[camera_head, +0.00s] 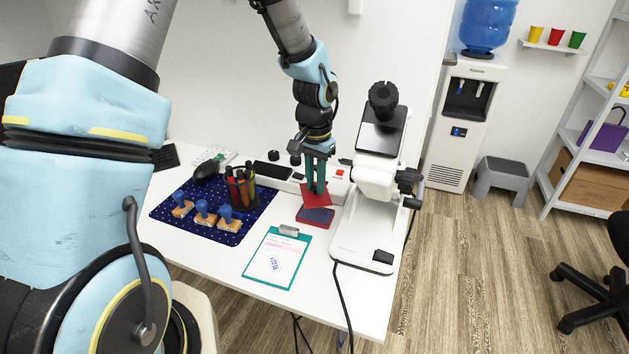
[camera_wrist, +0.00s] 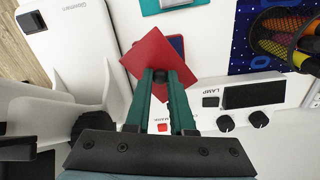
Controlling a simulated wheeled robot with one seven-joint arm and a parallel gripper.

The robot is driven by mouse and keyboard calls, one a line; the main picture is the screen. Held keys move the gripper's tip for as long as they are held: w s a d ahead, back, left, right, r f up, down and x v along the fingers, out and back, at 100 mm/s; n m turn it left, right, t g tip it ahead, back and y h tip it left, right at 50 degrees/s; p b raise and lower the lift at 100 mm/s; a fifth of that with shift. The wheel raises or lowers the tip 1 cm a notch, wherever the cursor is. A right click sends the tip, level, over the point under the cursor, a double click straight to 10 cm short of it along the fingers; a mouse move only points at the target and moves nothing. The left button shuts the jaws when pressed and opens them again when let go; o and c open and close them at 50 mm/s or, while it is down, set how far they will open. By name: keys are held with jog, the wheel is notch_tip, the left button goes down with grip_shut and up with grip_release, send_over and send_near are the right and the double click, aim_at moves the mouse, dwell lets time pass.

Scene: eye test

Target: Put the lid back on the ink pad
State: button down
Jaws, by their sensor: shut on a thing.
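The red square lid (camera_head: 312,199) is held by my gripper (camera_head: 316,190), whose green fingers point down. In the wrist view the fingertips (camera_wrist: 160,78) close on a small dark knob on the lid (camera_wrist: 148,52). The ink pad (camera_head: 316,217), dark blue with a red case, lies on the table just in front of the lid in the head view. In the wrist view only a strip of the pad (camera_wrist: 178,43) shows past the lid, which hides the rest. The lid looks turned relative to the pad and appears above table height; the exact gap is unclear.
A white microscope (camera_head: 366,225) stands close on the right. A clipboard (camera_head: 278,262) lies in front. On the left, a blue mat (camera_head: 235,238) holds several wooden stamps (camera_head: 205,214) and a pen holder (camera_head: 241,188). A white unit labelled LAMP (camera_wrist: 215,117) lies behind.

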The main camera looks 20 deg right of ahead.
aim_at(315, 193)
jog(key=shift+f+b, duration=1.7)
jog(key=shift+f, duration=1.1)
jog(key=shift+f, duration=0.15)
dwell(0.6)
jog(key=c, duration=0.7)
grip_release()
jog(key=shift+o, duration=0.3)
jog(key=o, duration=0.4)
jog(key=shift+o, duration=0.2)
